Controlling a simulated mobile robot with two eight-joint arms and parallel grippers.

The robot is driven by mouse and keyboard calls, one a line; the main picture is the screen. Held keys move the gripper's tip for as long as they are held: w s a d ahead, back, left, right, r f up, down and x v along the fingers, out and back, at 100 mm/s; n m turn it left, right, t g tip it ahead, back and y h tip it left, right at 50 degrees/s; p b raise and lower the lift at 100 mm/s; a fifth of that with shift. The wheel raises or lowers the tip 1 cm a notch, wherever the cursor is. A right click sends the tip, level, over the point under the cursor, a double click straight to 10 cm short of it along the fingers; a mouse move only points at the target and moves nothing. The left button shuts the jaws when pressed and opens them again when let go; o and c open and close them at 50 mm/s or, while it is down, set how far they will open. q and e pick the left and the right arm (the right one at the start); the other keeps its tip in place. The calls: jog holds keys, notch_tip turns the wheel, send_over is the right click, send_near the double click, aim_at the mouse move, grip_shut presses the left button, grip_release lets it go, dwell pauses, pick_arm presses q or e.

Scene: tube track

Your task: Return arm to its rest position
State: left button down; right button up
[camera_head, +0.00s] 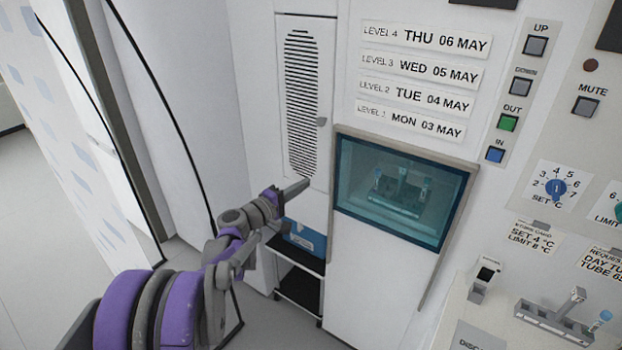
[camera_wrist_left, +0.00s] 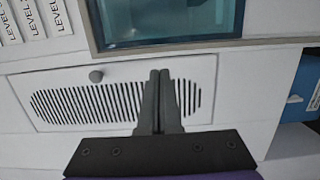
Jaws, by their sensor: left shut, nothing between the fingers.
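My left arm comes in from the lower left in the head view, purple and grey. The vented door (camera_wrist_left: 52,112) lies behind the fingers there and also shows in the head view (camera_head: 327,85). My right gripper is not in view.
A tinted window (camera_head: 352,198) shows a rack with several tubes inside. UP, DOWN, OUT and IN buttons (camera_head: 508,122) and a blue dial (camera_head: 556,188) are on the right. A blue box (camera_head: 305,237) sits on a low shelf. A counter with a tube holder (camera_head: 555,322) is at lower right.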

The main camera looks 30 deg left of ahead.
pick_arm(q)
jog(key=s+d+f+m+g+h, duration=0.1)
jog(key=s+d+f+m+g, duration=0.3)
jog(key=s+d, duration=0.5)
jog(key=s+d+f+m+g, duration=0.35)
jog(key=s+d, duration=0.35)
jog(key=d, duration=0.3)
jog(key=s+f+m+g+y, duration=0.2)
jog(key=s+f+m, duration=0.2)
jog(key=s, duration=0.4)
jog(key=s+f+m+g+y, duration=0.2)
jog(key=s+f+m+y, duration=0.1)
jog(key=s, duration=0.5)
jog(key=shift+s+d+f+m, duration=0.25)
jog(key=shift+d+f+m, duration=0.1)
jog(key=shift+d, duration=0.05)
